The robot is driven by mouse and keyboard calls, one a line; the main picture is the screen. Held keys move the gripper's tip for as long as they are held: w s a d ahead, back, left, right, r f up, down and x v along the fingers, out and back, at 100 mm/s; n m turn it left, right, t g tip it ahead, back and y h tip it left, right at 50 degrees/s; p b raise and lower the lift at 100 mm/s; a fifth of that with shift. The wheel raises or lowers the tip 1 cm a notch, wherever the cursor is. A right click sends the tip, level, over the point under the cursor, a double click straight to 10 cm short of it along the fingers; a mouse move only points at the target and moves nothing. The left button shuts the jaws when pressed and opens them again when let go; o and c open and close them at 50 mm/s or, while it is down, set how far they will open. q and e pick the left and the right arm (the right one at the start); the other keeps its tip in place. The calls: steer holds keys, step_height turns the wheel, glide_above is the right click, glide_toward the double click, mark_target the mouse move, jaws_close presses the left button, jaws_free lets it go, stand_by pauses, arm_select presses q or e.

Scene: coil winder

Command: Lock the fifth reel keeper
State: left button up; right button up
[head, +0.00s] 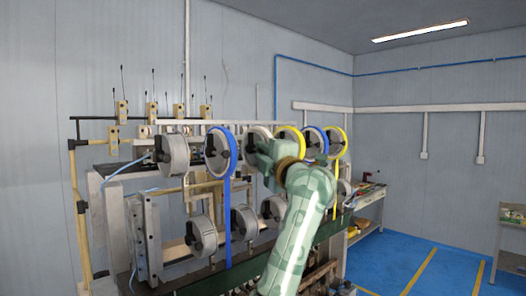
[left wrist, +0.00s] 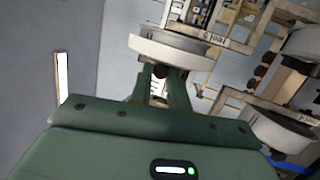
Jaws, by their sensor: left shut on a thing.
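My left gripper (head: 265,152) reaches up to the top row of reels on the coil winder, at the pale reel (head: 258,134) third from the left. In the left wrist view its fingers (left wrist: 160,80) are shut on a small dark keeper knob (left wrist: 160,71) at the face of a white reel (left wrist: 170,48). Whether the keeper is locked cannot be told. In the head view my green hand hides the keeper and part of that reel. My right gripper is in neither view.
Beside it in the top row are a blue reel (head: 220,150) with a hanging blue strip and a yellow-rimmed reel (head: 289,134). Grey reels (head: 202,237) hang in a lower row. A workbench (head: 368,197) stands at the right.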

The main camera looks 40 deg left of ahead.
arm_select(q)
steer(key=shift+d, duration=0.25)
steer(key=shift+d+p, duration=0.3)
steer(key=shift+d, duration=0.65)
steer(key=o, duration=0.5)
steer(key=shift+o, duration=0.2)
steer(key=shift+d, duration=0.1)
steer(key=r+p+v, duration=0.1)
steer(key=v, duration=0.6)
steer(key=shift+s+r, duration=0.25)
steer(key=shift+r, duration=0.1)
steer(key=shift+d, duration=0.1)
